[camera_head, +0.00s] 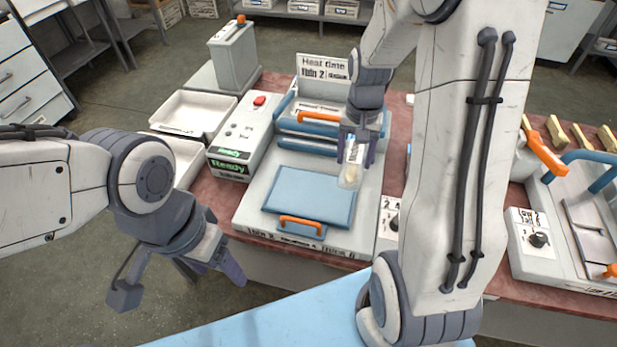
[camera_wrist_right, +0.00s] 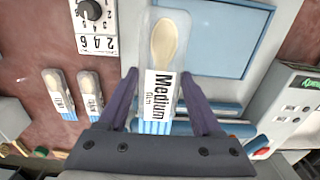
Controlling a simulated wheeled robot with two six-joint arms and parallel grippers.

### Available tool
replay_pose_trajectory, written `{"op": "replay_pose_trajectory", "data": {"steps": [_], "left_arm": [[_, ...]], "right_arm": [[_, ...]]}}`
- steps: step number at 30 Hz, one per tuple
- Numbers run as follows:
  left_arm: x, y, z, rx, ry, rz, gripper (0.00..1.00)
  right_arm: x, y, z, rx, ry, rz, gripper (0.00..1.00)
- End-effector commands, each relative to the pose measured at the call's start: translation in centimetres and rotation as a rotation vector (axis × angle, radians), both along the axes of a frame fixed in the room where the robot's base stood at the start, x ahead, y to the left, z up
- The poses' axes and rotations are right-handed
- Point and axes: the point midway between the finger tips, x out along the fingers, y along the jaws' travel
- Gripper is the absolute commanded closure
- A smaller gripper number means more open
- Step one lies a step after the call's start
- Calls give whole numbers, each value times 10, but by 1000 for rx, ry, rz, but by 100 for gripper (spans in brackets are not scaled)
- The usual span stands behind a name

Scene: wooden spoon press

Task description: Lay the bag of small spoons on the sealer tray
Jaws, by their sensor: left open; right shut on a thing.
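A clear bag with a pale wooden spoon (camera_wrist_right: 164,45) and a white label reading "Medium" is between the fingers of my right gripper (camera_wrist_right: 163,103). In the head view my right gripper (camera_head: 357,150) is shut on this bag (camera_head: 350,174), which hangs over the right edge of the sealer's blue tray (camera_head: 312,190). The tray also shows in the wrist view (camera_wrist_right: 225,35), beside and beyond the bag. I cannot tell whether the bag touches it. My left gripper (camera_head: 212,268) is open and empty, left of the sealer and in front of the table.
The sealer has an orange front handle (camera_head: 300,222) and a raised blue-edged bar with an orange handle behind. A box reading "Ready" (camera_head: 231,165) stands left. Two more spoon bags (camera_wrist_right: 60,93) (camera_wrist_right: 90,94) lie on the red tabletop. A second sealer (camera_head: 575,245) stands right.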

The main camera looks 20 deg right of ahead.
Motion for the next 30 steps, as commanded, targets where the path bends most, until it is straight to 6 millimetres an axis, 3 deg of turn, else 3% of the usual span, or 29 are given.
{"op": "replay_pose_trajectory", "data": {"steps": [6,12,17,24,30], "left_arm": [[0,0,10,0,0,0,31],[0,0,16,0,0,0,31],[0,0,17,0,0,0,31],[0,0,23,0,0,0,31],[0,0,23,0,0,0,31]], "right_arm": [[19,46,-30,1,7,6,87],[35,79,-51,0,4,3,87],[40,88,-59,0,1,1,87],[39,89,-92,1,4,1,87],[40,89,-98,0,0,1,87]]}}
